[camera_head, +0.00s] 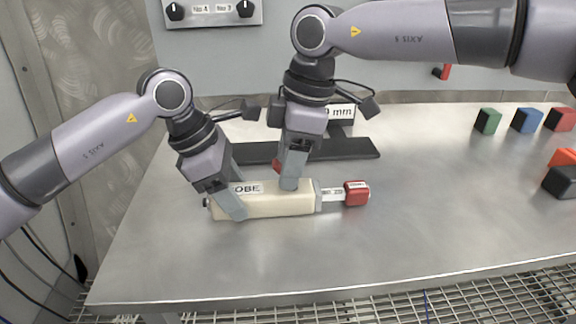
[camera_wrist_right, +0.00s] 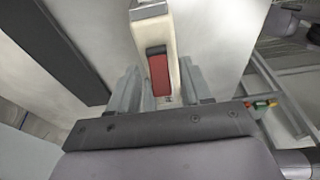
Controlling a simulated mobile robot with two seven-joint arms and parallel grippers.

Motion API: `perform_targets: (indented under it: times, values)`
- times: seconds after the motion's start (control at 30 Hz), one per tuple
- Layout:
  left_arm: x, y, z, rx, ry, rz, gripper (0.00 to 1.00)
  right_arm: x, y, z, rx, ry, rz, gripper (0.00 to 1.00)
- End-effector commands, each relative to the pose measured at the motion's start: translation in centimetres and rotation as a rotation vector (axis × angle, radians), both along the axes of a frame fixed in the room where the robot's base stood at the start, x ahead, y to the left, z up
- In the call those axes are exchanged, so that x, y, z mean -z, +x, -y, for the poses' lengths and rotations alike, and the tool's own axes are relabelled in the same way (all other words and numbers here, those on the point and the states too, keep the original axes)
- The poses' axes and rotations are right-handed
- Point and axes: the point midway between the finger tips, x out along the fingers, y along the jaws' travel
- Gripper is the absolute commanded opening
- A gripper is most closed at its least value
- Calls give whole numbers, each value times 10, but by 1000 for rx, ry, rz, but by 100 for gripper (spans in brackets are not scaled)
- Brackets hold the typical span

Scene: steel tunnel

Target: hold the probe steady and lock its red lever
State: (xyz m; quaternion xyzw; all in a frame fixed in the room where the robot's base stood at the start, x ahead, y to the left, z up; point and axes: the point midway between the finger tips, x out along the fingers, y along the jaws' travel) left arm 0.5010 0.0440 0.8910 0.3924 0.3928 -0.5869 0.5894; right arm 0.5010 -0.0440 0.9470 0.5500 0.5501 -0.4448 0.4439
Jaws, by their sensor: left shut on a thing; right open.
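The cream probe (camera_head: 280,206) lies lengthwise on the steel table, its label partly covered. My left gripper (camera_head: 230,205) is shut on its left part. My right gripper (camera_head: 289,180) is open and points down over the probe's middle. A red lever (camera_head: 277,166) shows beside the right gripper's finger, mostly hidden. In the right wrist view the red lever (camera_wrist_right: 158,72) stands out between the open fingers (camera_wrist_right: 160,90) over the cream body (camera_wrist_right: 152,32); I cannot tell whether they touch it. A red end block (camera_head: 357,193) sits on a metal stem at the probe's right end.
A dark flat stand (camera_head: 350,149) with a sign reading "mm" (camera_head: 341,112) lies behind the probe. Green (camera_head: 487,121), blue (camera_head: 526,120) and red blocks (camera_head: 560,119) stand at the right, with a black block (camera_head: 562,182) nearer. The table's front right is clear.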

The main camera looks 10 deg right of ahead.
Motion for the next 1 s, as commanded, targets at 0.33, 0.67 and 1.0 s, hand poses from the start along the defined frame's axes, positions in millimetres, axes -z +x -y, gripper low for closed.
perform_targets:
  times: [0.33,0.67,1.0]
  values:
    - [2,-2,1,6,3,-3,19,-71,1,16,4,1,2,49]
    - [3,-2,1,6,4,-4,19,-105,0,24,2,-2,0,49]
    - [3,-2,1,7,5,-5,19,-106,0,24,2,-2,0,49]
